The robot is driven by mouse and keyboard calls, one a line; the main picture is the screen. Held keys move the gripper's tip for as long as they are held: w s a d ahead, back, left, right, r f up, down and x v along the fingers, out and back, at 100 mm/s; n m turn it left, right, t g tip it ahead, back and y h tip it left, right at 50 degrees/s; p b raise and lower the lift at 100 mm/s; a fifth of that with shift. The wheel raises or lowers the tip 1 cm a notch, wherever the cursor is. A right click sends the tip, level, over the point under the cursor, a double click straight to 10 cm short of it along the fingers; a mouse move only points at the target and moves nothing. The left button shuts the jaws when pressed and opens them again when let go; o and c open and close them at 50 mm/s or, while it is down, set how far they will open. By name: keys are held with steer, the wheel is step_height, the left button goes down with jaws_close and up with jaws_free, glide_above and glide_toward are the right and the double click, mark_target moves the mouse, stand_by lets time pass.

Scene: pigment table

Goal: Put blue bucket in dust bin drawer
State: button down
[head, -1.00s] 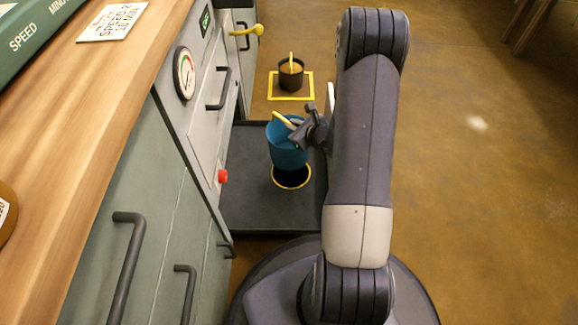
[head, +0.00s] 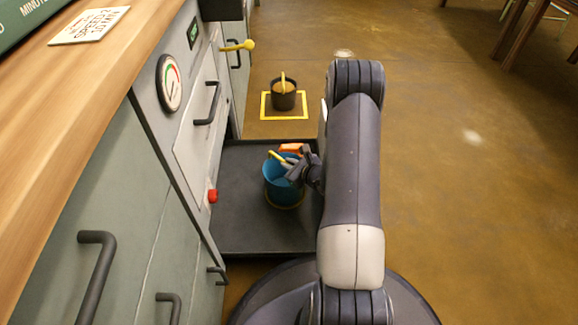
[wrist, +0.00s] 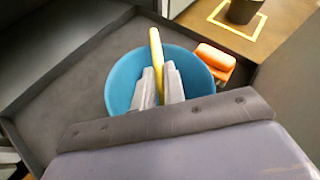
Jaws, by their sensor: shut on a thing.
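The blue bucket (head: 281,187) stands low in the open dark drawer (head: 248,228), over the yellow ring (head: 293,206), whose edge shows just below it. I cannot tell whether its base touches the drawer floor. My gripper (head: 297,172) is shut on the bucket's yellow handle. In the wrist view, the fingers of my gripper (wrist: 158,82) reach over the mouth of the blue bucket (wrist: 122,78), with the yellow handle (wrist: 156,48) between them. The bucket's base is hidden in that view.
An orange block (head: 291,148) lies in the drawer behind the bucket. A black bucket (head: 283,97) stands on a yellow floor square (head: 265,106) beyond the drawer. The cabinet front with a gauge (head: 170,83) and red button (head: 212,196) borders the left.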

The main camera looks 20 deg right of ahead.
steer(key=c, duration=1.5)
jaws_free()
steer(key=shift+s+r, duration=0.15)
steer(key=shift+r, duration=0.1)
steer(key=p+v, duration=0.3)
steer(key=v, duration=0.4)
steer(key=shift+s+f, duration=0.1)
